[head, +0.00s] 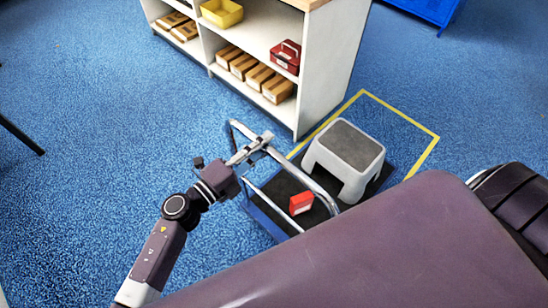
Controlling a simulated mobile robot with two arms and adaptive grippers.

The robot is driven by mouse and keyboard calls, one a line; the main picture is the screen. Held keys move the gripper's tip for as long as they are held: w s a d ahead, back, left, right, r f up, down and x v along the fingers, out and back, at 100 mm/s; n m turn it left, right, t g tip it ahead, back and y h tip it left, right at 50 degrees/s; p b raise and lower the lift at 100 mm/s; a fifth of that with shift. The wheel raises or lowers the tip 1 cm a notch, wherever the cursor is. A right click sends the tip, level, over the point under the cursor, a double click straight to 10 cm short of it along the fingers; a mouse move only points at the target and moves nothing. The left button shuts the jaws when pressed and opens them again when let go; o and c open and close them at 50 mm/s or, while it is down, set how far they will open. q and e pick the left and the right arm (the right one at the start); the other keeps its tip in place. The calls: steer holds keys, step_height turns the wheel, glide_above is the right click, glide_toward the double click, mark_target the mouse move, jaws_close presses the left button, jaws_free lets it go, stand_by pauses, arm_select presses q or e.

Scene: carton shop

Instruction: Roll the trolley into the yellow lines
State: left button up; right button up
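The trolley (272,217) is a low platform with a dark deck, a blue edge and a silver tube handle at its left end. A grey step stool (346,155) and a small red box (301,203) sit on it. Yellow lines (400,114) mark an area on the floor beside the shelf. The trolley's stool end overlaps this area; its handle end is outside. My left gripper (259,146) is at the handle's upper bar and appears shut on it. My body hides the near part of the trolley and lines. My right gripper is not in view.
A white shelf unit (325,75) stands close behind the trolley, with cartons (259,76), a red caddy (286,56) and a yellow bin (221,12). A blue object (425,8) is at the top right.

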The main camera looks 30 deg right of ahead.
arm_select(q)
jaws_close()
steer(key=shift+f, duration=0.2)
